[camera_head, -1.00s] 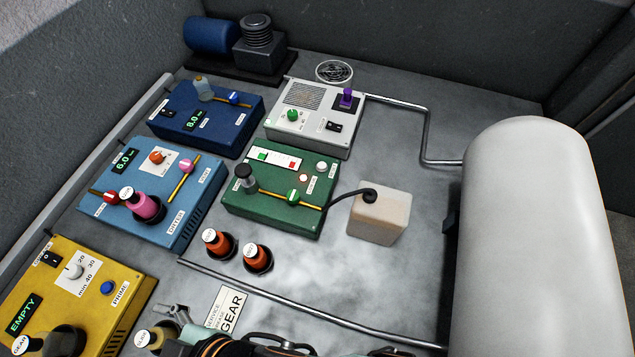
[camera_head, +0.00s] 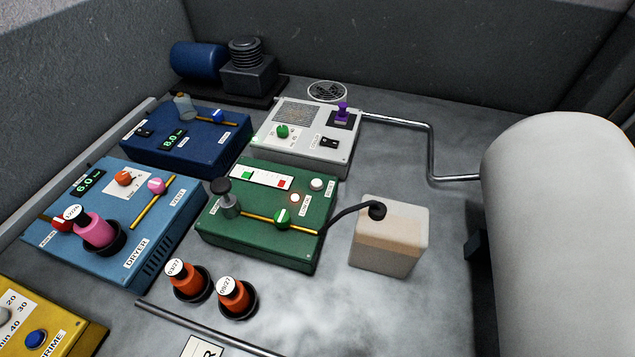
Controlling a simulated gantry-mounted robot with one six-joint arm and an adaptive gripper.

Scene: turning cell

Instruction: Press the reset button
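The green box (camera_head: 270,255) stands in the middle of the bench. A round white button (camera_head: 317,184) sits at its upper right corner, beside a small label that looks like RESET but is too small to read surely. A small pale lamp or button (camera_head: 294,198) with another label is just below and left of it. Nothing covers the white button. My gripper is not in view.
A green-handled valve (camera_head: 282,217) and a grey cylinder (camera_head: 229,204) stand up from the green box. A black hose runs to a beige container (camera_head: 389,250). A white box (camera_head: 311,150) stands behind, a large pale tank (camera_head: 560,230) at right.

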